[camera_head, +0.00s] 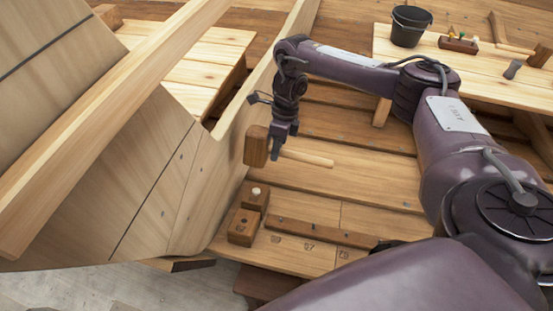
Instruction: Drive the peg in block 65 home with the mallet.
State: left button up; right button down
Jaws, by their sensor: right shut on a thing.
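My right gripper (278,150) points down and is shut on the handle of the wooden mallet. The mallet's brown head (256,146) is left of the gripper, and its pale handle (308,158) sticks out to the right. The mallet is in the air above two wooden blocks at the foot of the hull planking. The rear block (255,202) has a pale peg (256,190) standing a little out of its top. The front block (241,232) shows a dark spot on top. I cannot tell which block is 65. My left gripper is not in view.
The planked hull side (170,185) rises close left of the mallet. A dark strip (320,232) lies on the boards right of the blocks, with small marked numbers before it. A bench (455,66) at the back right holds a black bucket (411,27) and tools.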

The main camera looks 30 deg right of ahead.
jog(key=shift+s+a+f, duration=0.1)
jog(key=shift+s+f, duration=0.2)
jog(key=shift+s, duration=0.05)
jog(key=shift+r, duration=0.1)
jog(key=shift+w, duration=0.1)
jog(key=p+v, duration=0.5)
jog(key=shift+w+a, duration=0.15)
jog(key=shift+a, duration=0.05)
dwell(0.4)
